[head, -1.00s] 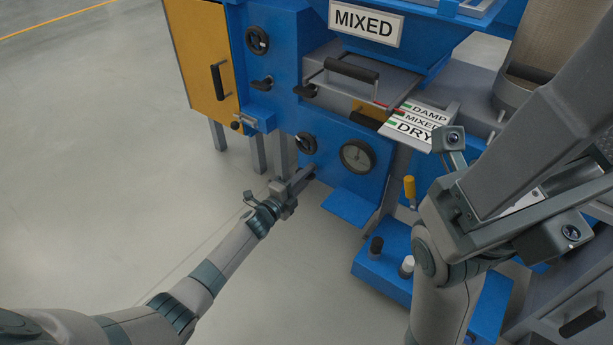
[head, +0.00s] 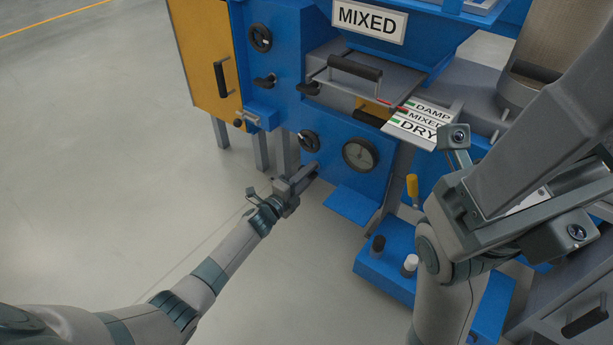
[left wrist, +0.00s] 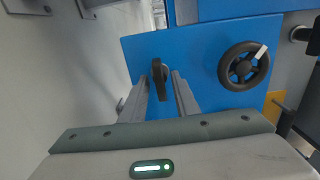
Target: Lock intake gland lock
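My left gripper (head: 306,176) is at the lower left of the blue machine's front, by the small black round-based handle (head: 308,141). In the left wrist view a dark lever (left wrist: 157,80) stands upright on a blue panel (left wrist: 195,55), between the two grey fingers (left wrist: 169,95). The fingers are apart; I cannot tell whether either touches the lever. No label shows which part is the gland lock. My right gripper (head: 545,165) is large at the right, its fingers spread and their tips out of frame.
A black handwheel (left wrist: 243,66) with a white mark is right of the lever. Open floor lies left.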

